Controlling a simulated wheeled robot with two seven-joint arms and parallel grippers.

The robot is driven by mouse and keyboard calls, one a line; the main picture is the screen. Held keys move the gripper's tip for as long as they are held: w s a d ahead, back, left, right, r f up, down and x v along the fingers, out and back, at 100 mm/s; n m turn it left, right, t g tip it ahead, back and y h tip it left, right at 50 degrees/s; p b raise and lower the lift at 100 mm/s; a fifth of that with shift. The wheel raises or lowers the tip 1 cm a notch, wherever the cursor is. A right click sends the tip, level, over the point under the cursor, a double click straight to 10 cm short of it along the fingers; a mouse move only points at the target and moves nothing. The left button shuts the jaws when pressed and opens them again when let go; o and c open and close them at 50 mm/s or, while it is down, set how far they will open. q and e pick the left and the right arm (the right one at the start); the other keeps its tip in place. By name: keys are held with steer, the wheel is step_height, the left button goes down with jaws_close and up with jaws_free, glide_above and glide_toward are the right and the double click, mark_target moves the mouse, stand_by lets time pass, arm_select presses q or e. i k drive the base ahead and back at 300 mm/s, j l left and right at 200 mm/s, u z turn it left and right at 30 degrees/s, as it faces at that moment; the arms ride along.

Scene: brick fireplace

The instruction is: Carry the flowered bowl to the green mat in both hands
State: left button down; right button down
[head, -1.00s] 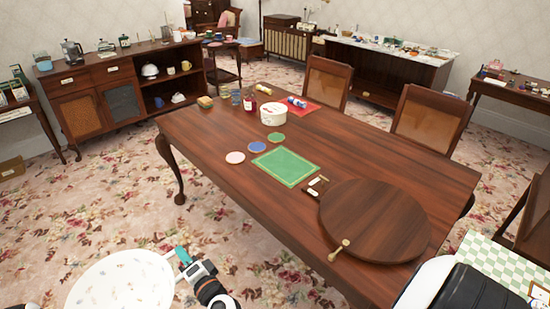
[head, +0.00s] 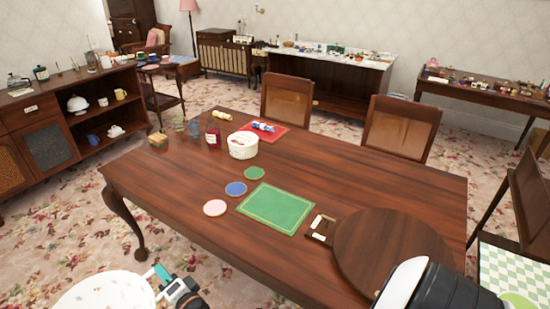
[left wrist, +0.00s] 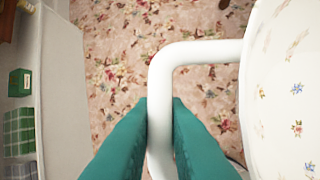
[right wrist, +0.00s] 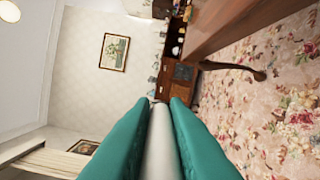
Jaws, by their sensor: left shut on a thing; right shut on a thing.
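The flowered bowl (head: 105,291) is white and shows at the bottom left of the head view, partly cut off by the frame edge. My right gripper (head: 160,276) is at the bowl's right side, with its teal fingers shut on a white handle (right wrist: 160,140). In the left wrist view the bowl's flowered wall (left wrist: 290,90) is at the right, and my left gripper (left wrist: 158,130) is shut on its white bent handle. The left gripper is outside the head view. The green mat (head: 278,208) lies flat and bare on the wooden table (head: 330,170), beyond the bowl.
Pink (head: 215,208), blue (head: 236,189) and green (head: 254,173) coasters lie left of the mat. A round wooden board (head: 390,250) lies right of it. Chairs (head: 398,128) line the far side.

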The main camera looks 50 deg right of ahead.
mark_target(276, 206)
steer(key=i+j+z, duration=0.1)
steer(key=i+z, duration=0.35)
steer(key=i, duration=0.6)
steer(key=i+z, duration=0.3)
steer(key=i+j+z, duration=0.1)
steer(key=i+z, duration=0.25)
steer(key=z, duration=1.5)
